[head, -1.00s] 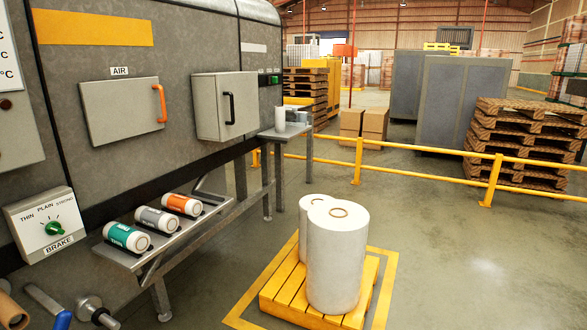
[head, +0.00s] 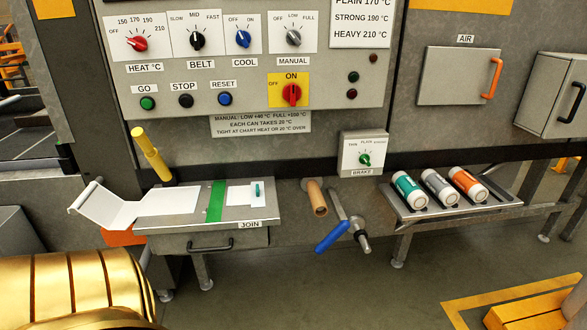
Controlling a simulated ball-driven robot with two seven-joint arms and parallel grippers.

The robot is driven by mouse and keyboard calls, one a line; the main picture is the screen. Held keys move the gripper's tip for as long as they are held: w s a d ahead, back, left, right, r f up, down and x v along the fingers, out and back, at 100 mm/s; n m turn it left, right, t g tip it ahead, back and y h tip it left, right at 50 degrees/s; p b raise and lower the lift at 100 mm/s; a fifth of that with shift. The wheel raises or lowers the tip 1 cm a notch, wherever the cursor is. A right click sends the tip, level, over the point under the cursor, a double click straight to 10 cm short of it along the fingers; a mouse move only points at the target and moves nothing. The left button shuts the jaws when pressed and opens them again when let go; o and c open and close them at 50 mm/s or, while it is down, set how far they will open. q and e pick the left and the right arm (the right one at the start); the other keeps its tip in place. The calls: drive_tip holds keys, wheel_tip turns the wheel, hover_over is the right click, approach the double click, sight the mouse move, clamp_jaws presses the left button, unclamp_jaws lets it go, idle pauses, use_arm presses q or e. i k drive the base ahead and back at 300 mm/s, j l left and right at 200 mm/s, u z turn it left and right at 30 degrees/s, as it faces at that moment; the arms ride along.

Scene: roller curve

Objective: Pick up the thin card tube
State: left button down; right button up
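A brown card tube (head: 316,197) juts out from the machine's front below the brake panel, its open end facing me and tilted downward. How it is held at its back end is not clear. Neither of my grippers shows in the head view. A gold ribbed part of my own body fills the lower left corner, well apart from the tube.
Beside the tube are a blue-handled crank (head: 333,236) and a metal shaft (head: 361,239). The join table (head: 255,213) is to the left, with a yellow lever (head: 151,154).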

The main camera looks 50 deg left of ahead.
sight(317, 199)
drive_tip(key=u, duration=1.4)
drive_tip(key=i+j, duration=0.1)
drive_tip(key=i, duration=0.1)
